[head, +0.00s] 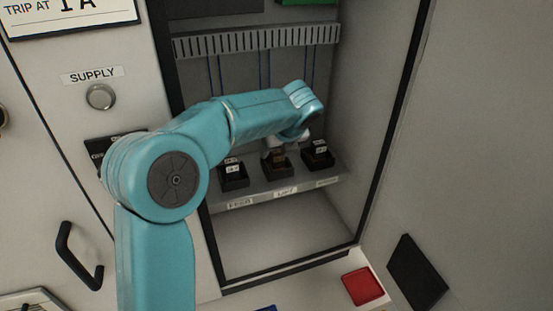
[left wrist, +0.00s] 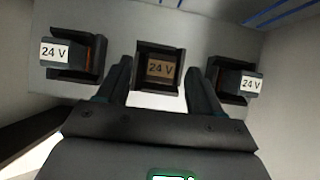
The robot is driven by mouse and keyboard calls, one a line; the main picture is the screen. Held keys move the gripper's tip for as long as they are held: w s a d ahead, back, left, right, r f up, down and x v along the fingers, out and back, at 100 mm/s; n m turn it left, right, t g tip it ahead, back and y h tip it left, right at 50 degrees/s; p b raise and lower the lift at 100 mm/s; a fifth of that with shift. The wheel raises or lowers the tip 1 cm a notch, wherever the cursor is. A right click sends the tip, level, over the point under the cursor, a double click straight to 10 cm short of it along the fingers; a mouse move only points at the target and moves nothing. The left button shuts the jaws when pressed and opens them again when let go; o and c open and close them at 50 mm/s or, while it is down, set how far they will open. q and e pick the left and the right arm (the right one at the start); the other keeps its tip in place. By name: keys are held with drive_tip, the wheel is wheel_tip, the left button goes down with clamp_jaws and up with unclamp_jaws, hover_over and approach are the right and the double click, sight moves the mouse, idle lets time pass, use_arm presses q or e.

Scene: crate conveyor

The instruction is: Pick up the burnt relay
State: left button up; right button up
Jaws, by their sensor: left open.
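The burnt relay (left wrist: 159,67) is a brown block with a darkened 24 V label, seated in the middle black socket (left wrist: 157,100). It also shows in the head view (head: 278,156) on the cabinet shelf, partly behind my wrist. My left gripper (left wrist: 160,76) is open, with one finger on each side of the middle socket. It reaches in from above in the head view (head: 274,150). I cannot tell whether the fingers touch the relay. My right gripper is not in view.
Dark relays with white 24 V labels sit in sockets on the left (left wrist: 66,53) and right (left wrist: 236,82), close beside the fingers. Cabinet walls bound the shelf (head: 285,185). A red square (head: 362,286) lies in front.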

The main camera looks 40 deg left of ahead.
use_arm(q)
drive_tip(key=x, duration=0.3)
drive_tip(key=shift+w, duration=0.1)
drive_tip(key=shift+d+r, duration=0.1)
